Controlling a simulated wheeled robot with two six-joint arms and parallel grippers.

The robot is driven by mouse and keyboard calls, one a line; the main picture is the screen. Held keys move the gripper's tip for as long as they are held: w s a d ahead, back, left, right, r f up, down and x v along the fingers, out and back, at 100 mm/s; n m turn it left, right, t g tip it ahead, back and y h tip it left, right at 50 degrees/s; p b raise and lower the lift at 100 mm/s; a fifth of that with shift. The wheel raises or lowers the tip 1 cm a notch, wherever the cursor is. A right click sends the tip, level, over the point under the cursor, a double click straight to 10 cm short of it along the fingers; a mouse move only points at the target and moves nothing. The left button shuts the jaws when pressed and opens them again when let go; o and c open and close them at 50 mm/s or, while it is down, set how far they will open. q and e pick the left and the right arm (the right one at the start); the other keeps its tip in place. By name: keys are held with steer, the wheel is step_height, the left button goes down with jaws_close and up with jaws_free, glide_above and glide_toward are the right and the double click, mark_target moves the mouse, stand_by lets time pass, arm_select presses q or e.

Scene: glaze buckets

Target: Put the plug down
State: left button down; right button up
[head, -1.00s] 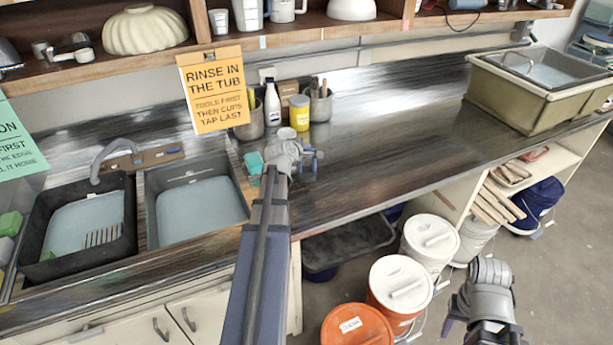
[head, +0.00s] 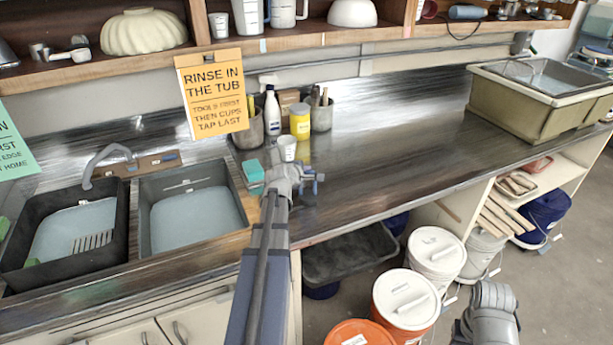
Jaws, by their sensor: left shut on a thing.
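My left gripper (head: 316,184) is low over the dark metal counter (head: 400,165), to the right of the teal sponge (head: 253,171) and in front of a small white cup (head: 287,148). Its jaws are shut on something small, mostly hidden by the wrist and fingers. I cannot make out the plug's shape, or whether it touches the counter. My right arm shows at the bottom right; its fingers are mostly cut off by the picture's edge, so their state does not show.
A black tub (head: 120,225) and a grey sink basin (head: 243,205) are at left. A white bottle (head: 272,110) and a yellow jar (head: 300,122) stand behind the gripper. The counter to the right is clear up to a large tan tub (head: 540,120). Lidded buckets (head: 436,252) stand below.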

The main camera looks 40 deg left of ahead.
arm_select(q)
steer(key=shift+f, duration=0.15)
steer(key=c, duration=0.9)
jaws_free()
steer(key=shift+o, duration=0.2)
steer(key=shift+s+r, duration=0.15)
steer(key=shift+r, duration=0.2)
steer(key=p+v, duration=0.6)
steer(key=v, duration=0.5)
steer(key=shift+s+d, duration=0.2)
steer(key=shift+s, duration=0.1)
steer(key=shift+w+d, duration=0.1)
